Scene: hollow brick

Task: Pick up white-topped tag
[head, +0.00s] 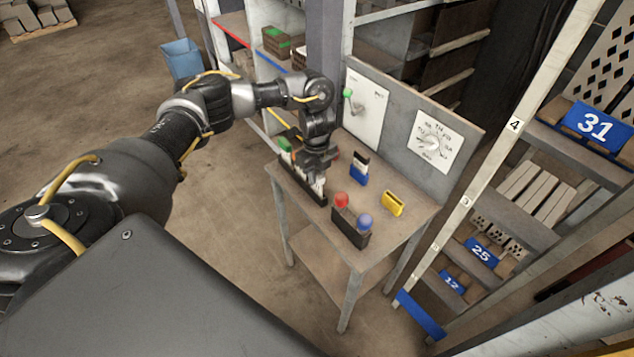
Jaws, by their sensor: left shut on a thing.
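My left gripper (317,176) is over a dark, narrow rack (296,181) on the small table. It is shut on a white-topped tag (318,187) at the rack's near end. The fingers hide much of this tag, and I cannot tell whether its lower end is still in the rack. A green-topped tag (285,145) stands at the rack's far end. A blue piece with a white and dark upper part (359,169) stands apart, right of the gripper. My right gripper is not in view.
The table (377,238) also bears a yellow piece (392,203) and a dark block with a red knob (341,199) and a blue knob (364,221). Numbered shelving (540,150) stands at right.

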